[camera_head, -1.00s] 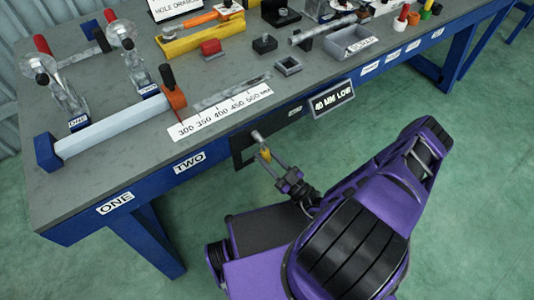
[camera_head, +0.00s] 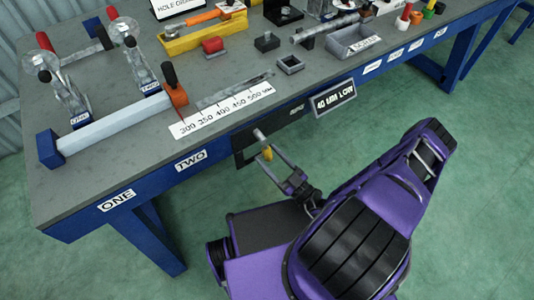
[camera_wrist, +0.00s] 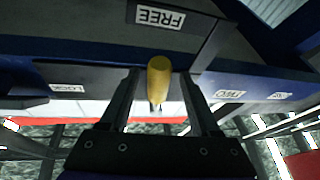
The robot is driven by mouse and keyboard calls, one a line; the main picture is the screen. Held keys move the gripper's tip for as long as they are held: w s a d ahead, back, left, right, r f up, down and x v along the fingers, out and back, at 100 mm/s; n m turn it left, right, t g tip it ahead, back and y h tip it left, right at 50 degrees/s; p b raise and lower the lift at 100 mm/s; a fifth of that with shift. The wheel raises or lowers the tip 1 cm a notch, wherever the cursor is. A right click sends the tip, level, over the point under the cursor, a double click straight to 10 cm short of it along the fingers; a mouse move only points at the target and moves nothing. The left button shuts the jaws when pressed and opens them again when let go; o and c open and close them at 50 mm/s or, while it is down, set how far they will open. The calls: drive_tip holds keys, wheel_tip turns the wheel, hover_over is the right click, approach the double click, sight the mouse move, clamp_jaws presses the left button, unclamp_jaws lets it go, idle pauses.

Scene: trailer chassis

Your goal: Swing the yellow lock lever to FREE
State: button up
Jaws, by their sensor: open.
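The yellow lock lever (camera_head: 267,153) stands out from the dark panel on the bench's front side, below the scale. In the wrist view the yellow lever (camera_wrist: 159,78) points towards me between the two fingers. My gripper (camera_wrist: 158,95) is open, with one finger on each side of the lever and a visible gap to each. The FREE label (camera_wrist: 160,17) appears upside down above the lever. The LOCK label (camera_wrist: 68,88) is to its left. In the head view my gripper (camera_head: 268,165) is at the panel, and its fingertips are small.
The bench (camera_head: 100,150) carries a scale strip (camera_head: 222,112), a long pale bar (camera_head: 115,128) and several tools and fixtures. A "40 MM LOW" sign (camera_head: 335,97) hangs at the front edge, right of my gripper. The green floor in front is open.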

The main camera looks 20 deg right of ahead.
drive_tip(key=s+d, duration=0.7)
drive_tip(key=s, duration=0.4)
drive_tip(key=shift+s+f, duration=0.3)
drive_tip(key=shift+s, duration=0.1)
